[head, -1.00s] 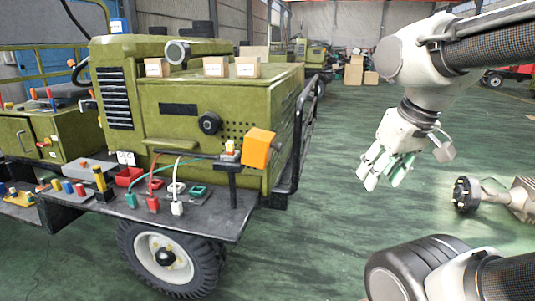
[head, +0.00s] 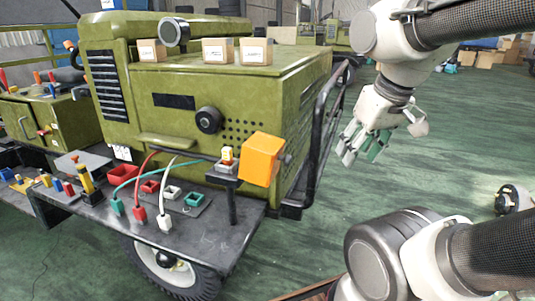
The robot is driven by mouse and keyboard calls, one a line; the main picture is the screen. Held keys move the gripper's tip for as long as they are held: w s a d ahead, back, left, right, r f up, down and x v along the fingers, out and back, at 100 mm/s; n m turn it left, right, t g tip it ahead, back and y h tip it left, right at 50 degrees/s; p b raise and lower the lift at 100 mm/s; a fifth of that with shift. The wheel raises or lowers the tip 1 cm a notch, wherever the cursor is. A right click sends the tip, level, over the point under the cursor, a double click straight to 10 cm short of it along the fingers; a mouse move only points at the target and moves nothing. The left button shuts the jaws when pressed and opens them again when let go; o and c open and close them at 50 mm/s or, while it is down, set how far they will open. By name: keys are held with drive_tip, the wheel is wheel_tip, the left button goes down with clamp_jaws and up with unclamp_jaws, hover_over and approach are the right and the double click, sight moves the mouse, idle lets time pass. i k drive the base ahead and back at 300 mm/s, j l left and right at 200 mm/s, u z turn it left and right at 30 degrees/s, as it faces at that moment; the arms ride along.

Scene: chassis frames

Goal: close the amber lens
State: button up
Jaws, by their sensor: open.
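The amber lens appears to be the orange, box-shaped piece (head: 261,158) at the right end of the chassis bench, by the green cabinet's front corner. It sits tilted, right of a small post-mounted stand (head: 226,168) with a yellow and red piece on top. I cannot tell how it is hinged. My gripper (head: 358,150) hangs in the air to the right of the lens, fingers pointing down. It is open, empty and apart from the lens.
The olive cabinet (head: 185,100) carries small boxes and a round gauge (head: 173,32) on top. A black side rail (head: 322,140) stands between lens and gripper. The bench (head: 225,232) holds coloured plugs with cables (head: 139,212) and sockets. Green floor (head: 440,165) to the right is mostly clear.

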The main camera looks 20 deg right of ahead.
sight(262, 156)
drive_tip(key=i+l+u, duration=0.15)
drive_tip(key=k+l+z, duration=0.25)
drive_tip(key=k+l, duration=0.65)
drive_tip(key=l, duration=0.1)
